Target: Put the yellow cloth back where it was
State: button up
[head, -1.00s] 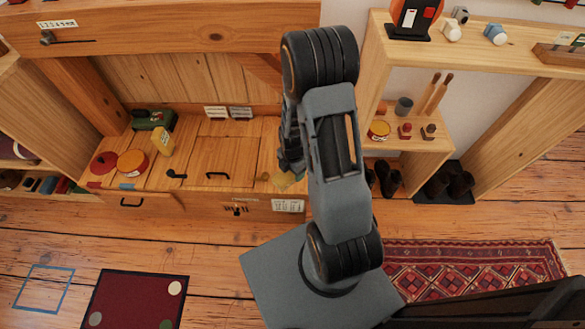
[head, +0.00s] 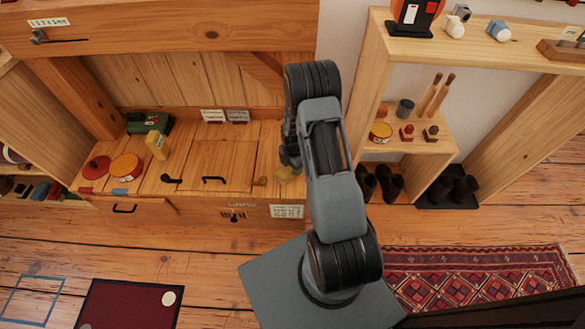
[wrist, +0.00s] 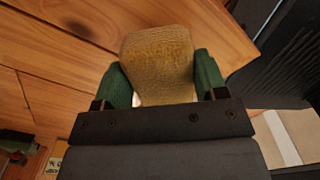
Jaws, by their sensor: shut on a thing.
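The yellow cloth (wrist: 157,62) shows large in the wrist view, bunched between the two green fingers of my gripper (wrist: 160,85). My gripper is shut on it. In the head view the cloth (head: 288,175) is a small pale yellow patch at the right end of the wooden bench top (head: 225,155). My gripper (head: 290,155) is there too, mostly hidden behind my arm. I cannot tell whether the cloth touches the bench.
A shelf unit (head: 440,50) stands to the right, with boots (head: 390,180) below.

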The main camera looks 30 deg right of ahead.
jog(key=shift+f, duration=0.6)
jog(key=shift+f, duration=0.1)
jog(key=shift+f, duration=0.15)
jog(key=o, duration=0.9)
